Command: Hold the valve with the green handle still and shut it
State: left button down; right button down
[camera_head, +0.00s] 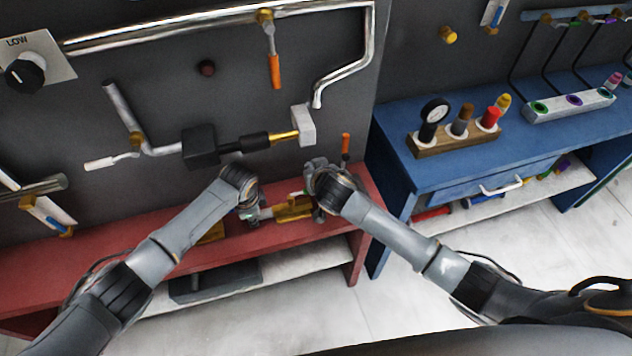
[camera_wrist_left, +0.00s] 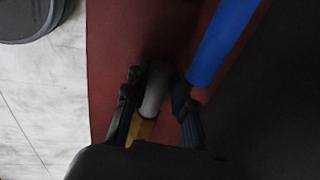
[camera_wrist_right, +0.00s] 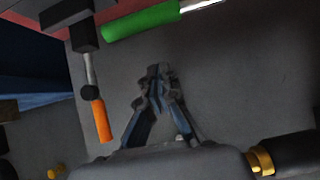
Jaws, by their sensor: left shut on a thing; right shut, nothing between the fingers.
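A brass valve body (camera_head: 292,209) lies at the red bench between my two grippers in the head view. My left gripper (camera_head: 252,212) is shut on a pale pipe end with a brass-yellow part, seen between its fingers in the left wrist view (camera_wrist_left: 152,100). The green handle (camera_wrist_right: 142,22) shows at the top of the right wrist view, beyond the fingertips. My right gripper (camera_wrist_right: 160,72) is shut and empty, apart from the handle.
A blue handle (camera_wrist_left: 226,40) runs close beside my left fingers. An orange-handled part (camera_wrist_right: 101,120) hangs left of my right fingers. The wall pipe with a black block (camera_head: 200,146) and white end piece (camera_head: 304,125) is just above. A blue bench (camera_head: 470,165) stands at right.

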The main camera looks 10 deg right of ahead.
jog(key=shift+s+d+f, duration=0.1)
jog(key=shift+s+f, duration=0.5)
jog(key=shift+s, duration=0.25)
jog(key=shift+s+d+f, duration=0.1)
jog(key=shift+s+f, duration=0.45)
jog(key=shift+s, duration=0.25)
jog(key=shift+s+a, duration=0.1)
jog(key=shift+a, duration=0.05)
jog(key=shift+s+m+h, duration=0.5)
jog(key=shift+m+h, duration=0.9)
jog(key=shift+m, duration=0.1)
jog(key=shift+s+a, duration=0.5)
jog(key=shift+s, duration=0.35)
jog(key=shift+s+a, duration=0.55)
jog(key=shift+s, duration=0.3)
jog(key=shift+s+a, duration=0.5)
jog(key=shift+s, duration=0.35)
jog(key=shift+a, duration=0.1)
